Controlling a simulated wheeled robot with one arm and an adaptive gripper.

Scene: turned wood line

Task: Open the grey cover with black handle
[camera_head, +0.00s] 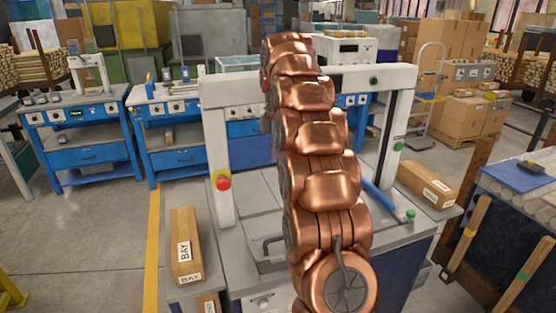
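A grey cover (267,262) with a dark handle (266,243) sits low at the front of the grey machine's top, left of my arm. It appears to lie down flat, and its right part is hidden behind my copper arm. My arm rises through the middle of the picture, in front of the machine. My gripper does not show, so I cannot tell its state or how near it is to the handle.
The machine's white frame (217,150) has a red stop button (223,183) on its left post. Long boxes lie left (185,245) and right (428,186) of it. Blue workbenches (82,142) stand behind. Open grey floor (85,245) lies at left.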

